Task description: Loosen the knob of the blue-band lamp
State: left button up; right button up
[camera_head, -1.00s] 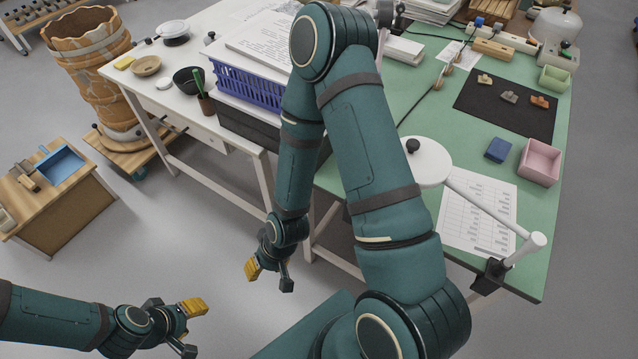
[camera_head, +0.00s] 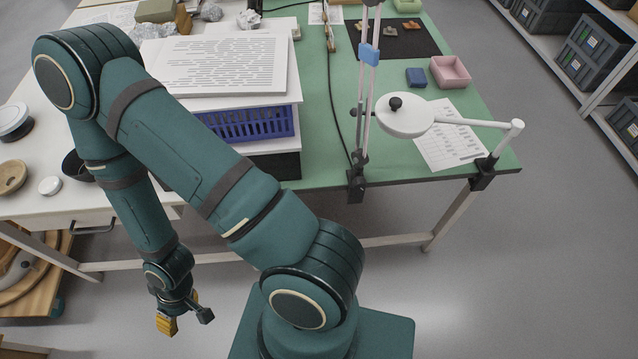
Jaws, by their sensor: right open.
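The blue-band lamp (camera_head: 369,53) is at the upper middle of the head view. Its thin upright poles carry a blue band and rise from a dark clamp (camera_head: 356,185) on the green table's front edge. Its top runs out of the frame, and I cannot make out which part is its knob. A second, white lamp (camera_head: 460,121) with a black knob (camera_head: 395,103) on its round head is clamped to the right. My right gripper (camera_head: 186,319) is open and empty, low at the left in front of the tables, far from the lamp. My left gripper is out of view.
The green table (camera_head: 315,130) holds a pink box (camera_head: 450,72), a blue block (camera_head: 416,77) and a paper sheet (camera_head: 440,145). A blue basket (camera_head: 245,125) stands left of the lamp. Shelves with dark crates (camera_head: 590,45) are at the right.

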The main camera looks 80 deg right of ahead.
aim_at(359, 182)
jog(key=i+j, duration=0.35)
jog(key=i, duration=0.15)
jog(key=i+j, duration=0.35)
jog(key=i, duration=0.2)
jog(key=i+z, duration=0.1)
jog(key=z, duration=0.3)
jog(key=j+z, duration=0.15)
jog(key=z, duration=0.3)
jog(key=i+j+z, duration=0.1)
jog(key=z, duration=1.9)
jog(key=i+j+z, duration=0.1)
jog(key=z, duration=0.35)
jog(key=i+j+z, duration=0.15)
jog(key=z, duration=0.25)
jog(key=i+j+z, duration=0.1)
jog(key=z, duration=0.35)
jog(key=j, duration=0.1)
